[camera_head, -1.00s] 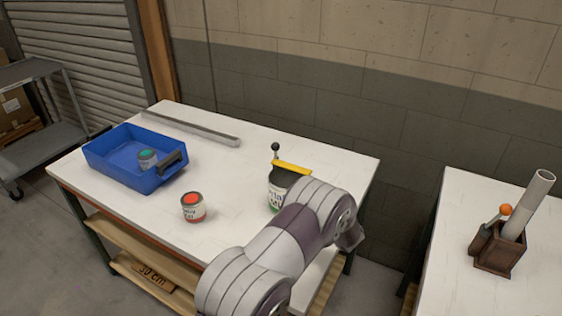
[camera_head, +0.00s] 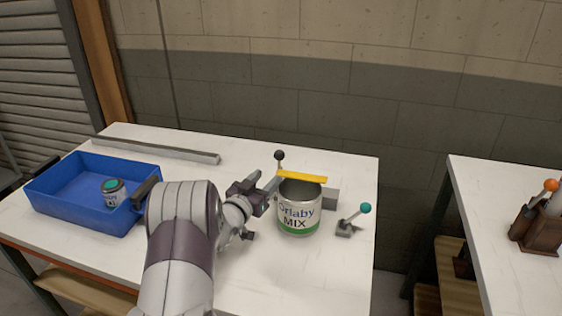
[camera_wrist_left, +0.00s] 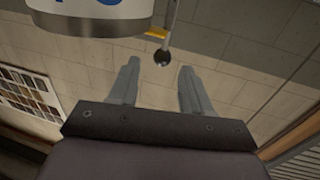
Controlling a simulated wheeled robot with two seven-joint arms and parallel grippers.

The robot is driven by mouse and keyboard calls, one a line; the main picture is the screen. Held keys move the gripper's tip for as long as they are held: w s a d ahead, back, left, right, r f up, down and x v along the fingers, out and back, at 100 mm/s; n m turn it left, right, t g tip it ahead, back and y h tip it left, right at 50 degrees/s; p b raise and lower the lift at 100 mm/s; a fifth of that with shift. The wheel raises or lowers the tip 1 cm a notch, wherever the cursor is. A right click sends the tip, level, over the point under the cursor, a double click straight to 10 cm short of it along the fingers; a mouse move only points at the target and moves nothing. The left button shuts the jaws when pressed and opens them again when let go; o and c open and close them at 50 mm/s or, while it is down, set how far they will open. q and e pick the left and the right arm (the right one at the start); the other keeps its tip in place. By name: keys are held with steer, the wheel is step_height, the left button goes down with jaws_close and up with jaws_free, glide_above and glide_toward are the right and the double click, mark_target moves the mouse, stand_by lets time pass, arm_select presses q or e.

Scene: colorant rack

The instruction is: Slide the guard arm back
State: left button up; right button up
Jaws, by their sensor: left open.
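The yellow guard arm (camera_head: 302,176) lies across the top of the open mix can (camera_head: 299,214) on the white table. A black-knobbed lever (camera_head: 279,157) stands upright near the bar's left end. My left gripper (camera_head: 268,193) is open and empty at the can's left side, in front of the lever. In the left wrist view, the black knob (camera_wrist_left: 162,57) shows between my two open fingers (camera_wrist_left: 160,72) in the picture; contact cannot be told. A bit of the yellow bar (camera_wrist_left: 155,33) shows there beside the can (camera_wrist_left: 92,16). My right gripper is out of view.
A teal-knobbed lever (camera_head: 353,221) stands right of the can, with a grey block (camera_head: 330,198) behind it. A blue bin (camera_head: 68,213) holds a teal-topped can (camera_head: 113,192). A grey bar (camera_head: 155,150) lies at the back. A second table (camera_head: 482,236) is at right.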

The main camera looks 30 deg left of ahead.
mark_target(279, 162)
arm_select(q)
steer(key=w, duration=0.3)
steer(key=w+a, duration=0.1)
steer(key=w, duration=0.6)
steer(key=shift+a+f, duration=0.15)
